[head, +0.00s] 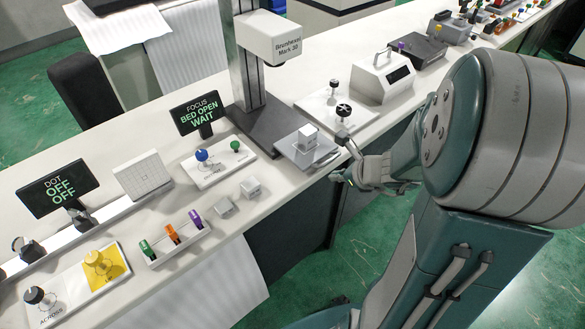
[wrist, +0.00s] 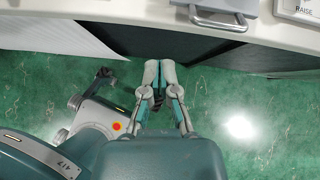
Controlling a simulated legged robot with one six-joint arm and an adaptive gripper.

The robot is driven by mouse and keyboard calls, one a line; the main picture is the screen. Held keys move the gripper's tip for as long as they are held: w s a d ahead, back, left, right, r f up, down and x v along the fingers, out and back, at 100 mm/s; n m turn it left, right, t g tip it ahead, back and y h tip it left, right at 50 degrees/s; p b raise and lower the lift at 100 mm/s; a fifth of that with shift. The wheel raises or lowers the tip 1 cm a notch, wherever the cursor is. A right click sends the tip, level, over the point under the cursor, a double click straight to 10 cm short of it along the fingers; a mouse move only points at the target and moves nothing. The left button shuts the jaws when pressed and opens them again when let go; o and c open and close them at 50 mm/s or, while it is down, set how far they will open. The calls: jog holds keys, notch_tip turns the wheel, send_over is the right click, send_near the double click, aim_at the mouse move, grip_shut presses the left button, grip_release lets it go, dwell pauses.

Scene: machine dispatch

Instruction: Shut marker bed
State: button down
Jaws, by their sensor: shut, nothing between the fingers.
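The screen (head: 201,112) reads "FOCUS, BED OPEN, WAIT". In the wrist view the bed's front handle (wrist: 218,20) shows at the top. My gripper (head: 341,162) is just off the counter's front edge, beside the bed's front. In the wrist view my gripper (wrist: 159,72) is shut and empty, apart from the handle and left of it.
Left of the marker are a panel with blue and green knobs (head: 220,162), two small grey blocks (head: 251,186) and a tray of coloured markers (head: 176,240). To the right stand a white knob panel (head: 320,108) and a white box (head: 384,78). Green floor is open in front.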

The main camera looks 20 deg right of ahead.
jog(key=w+f, duration=0.2)
jog(key=w+a+f+m, duration=0.1)
jog(key=w+f, duration=0.2)
jog(key=w+a+f+m, duration=0.1)
jog(key=w+f, duration=0.2)
jog(key=shift+w+a+f+h, duration=0.1)
jog(key=shift+w+f+h, duration=0.15)
jog(key=shift+h, duration=0.05)
jog(key=shift+w, duration=0.75)
jog(key=shift+a, duration=0.1)
